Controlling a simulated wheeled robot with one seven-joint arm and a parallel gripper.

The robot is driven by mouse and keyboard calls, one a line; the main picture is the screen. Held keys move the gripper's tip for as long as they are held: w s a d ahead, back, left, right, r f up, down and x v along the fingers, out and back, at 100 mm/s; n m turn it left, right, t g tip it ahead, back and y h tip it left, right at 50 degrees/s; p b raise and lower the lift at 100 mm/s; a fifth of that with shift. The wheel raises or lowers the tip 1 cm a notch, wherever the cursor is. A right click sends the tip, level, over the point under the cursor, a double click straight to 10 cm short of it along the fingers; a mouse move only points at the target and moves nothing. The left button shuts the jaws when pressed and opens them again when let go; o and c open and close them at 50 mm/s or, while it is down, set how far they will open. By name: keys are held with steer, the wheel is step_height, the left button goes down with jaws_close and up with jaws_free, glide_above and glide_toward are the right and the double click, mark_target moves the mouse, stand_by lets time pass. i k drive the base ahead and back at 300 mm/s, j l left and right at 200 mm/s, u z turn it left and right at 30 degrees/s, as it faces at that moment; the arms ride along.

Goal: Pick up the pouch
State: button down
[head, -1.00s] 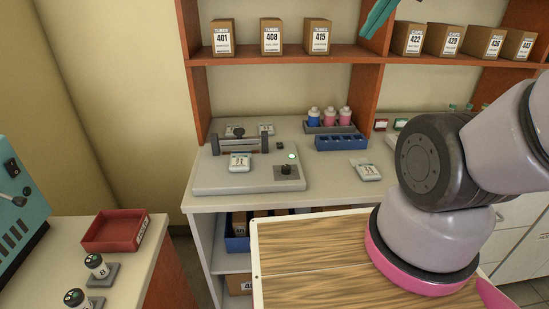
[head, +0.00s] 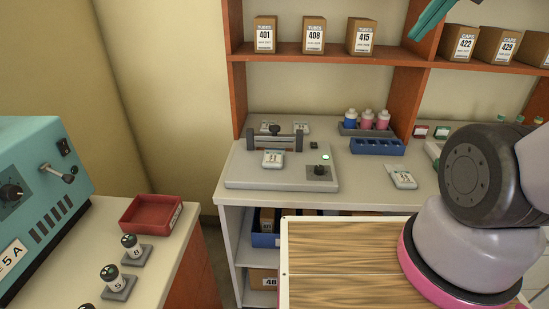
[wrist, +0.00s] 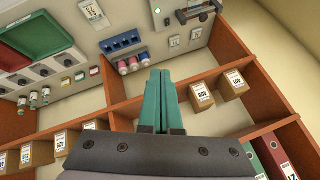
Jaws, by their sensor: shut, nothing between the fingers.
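Several white labelled pouches lie on the bench. One pouch (head: 272,159) rests on the front of a grey device (head: 240,178) with a clamp bar. Another pouch (head: 401,177) lies flat on the bench right of the device, and it shows at the top left of the wrist view (wrist: 92,11). Two more lie behind the clamp bar (wrist: 175,41). In the wrist view the fingers (wrist: 161,76) are together and empty.
Shelf boards and boxes (head: 361,37) surround the raised gripper. A red tray (head: 151,214) and vials are on the left bench.

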mark_target(273, 159)
steer(key=l+u, duration=0.9)
steer(key=k+l+u, duration=0.15)
steer(key=l+u, duration=0.3)
steer(key=k+l+u, duration=0.15)
steer(key=l+u, duration=0.15)
steer(key=u, duration=0.15)
